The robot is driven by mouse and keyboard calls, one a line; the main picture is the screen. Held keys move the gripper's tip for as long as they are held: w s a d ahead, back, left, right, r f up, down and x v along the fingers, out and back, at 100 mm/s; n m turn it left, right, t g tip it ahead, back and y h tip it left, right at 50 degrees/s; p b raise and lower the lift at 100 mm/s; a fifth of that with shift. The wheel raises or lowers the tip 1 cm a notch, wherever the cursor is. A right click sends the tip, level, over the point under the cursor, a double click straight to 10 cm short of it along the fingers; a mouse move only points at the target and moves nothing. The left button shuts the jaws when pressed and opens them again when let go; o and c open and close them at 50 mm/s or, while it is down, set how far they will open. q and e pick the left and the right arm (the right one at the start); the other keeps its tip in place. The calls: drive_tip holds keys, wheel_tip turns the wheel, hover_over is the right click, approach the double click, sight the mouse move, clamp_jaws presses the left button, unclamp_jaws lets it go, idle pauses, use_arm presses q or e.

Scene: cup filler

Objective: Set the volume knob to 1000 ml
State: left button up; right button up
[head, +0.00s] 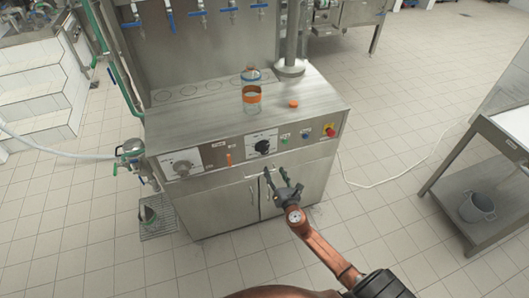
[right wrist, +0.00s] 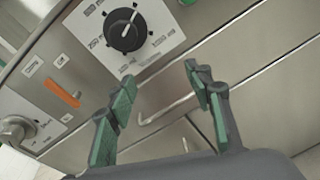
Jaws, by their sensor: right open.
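The black round knob (head: 262,147) sits on a white dial plate on the front panel of the steel filling machine. In the right wrist view the knob (right wrist: 125,29) has a white pointer line slanting up and slightly right, with printed marks around it. The marks are too small to read surely. My right gripper (head: 276,174) is open and empty, just below the panel and apart from the knob. In the right wrist view its green-padded fingers (right wrist: 160,76) are spread below and right of the knob. My left gripper is not in view.
A grey knob (head: 181,168) and an orange lever (head: 229,159) are left of the black knob. Buttons and a red emergency stop (head: 330,130) are to the right. A glass bottle (head: 251,99) and orange cap (head: 293,103) stand on top. Door handles lie below.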

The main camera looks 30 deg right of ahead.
sight(265, 152)
drive_tip(key=w+r, duration=0.1)
drive_tip(key=w, duration=0.1)
drive_tip(key=w+r+n+t, duration=0.1)
drive_tip(key=w+r, duration=0.1)
drive_tip(key=w, duration=0.1)
drive_tip(key=w+r+n+b, duration=0.1)
drive_tip(key=w+r, duration=0.1)
drive_tip(key=shift+w+r+t, duration=0.25)
drive_tip(key=shift+w+t, duration=0.05)
drive_tip(key=shift+w, duration=0.1)
drive_tip(key=shift+w+d, duration=0.15)
drive_tip(key=shift+w, duration=0.4)
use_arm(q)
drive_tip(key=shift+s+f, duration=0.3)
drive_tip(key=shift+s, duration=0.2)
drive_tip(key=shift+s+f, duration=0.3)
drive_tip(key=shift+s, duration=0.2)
use_arm(e)
drive_tip(key=shift+c, duration=0.7)
drive_tip(key=c, duration=1)
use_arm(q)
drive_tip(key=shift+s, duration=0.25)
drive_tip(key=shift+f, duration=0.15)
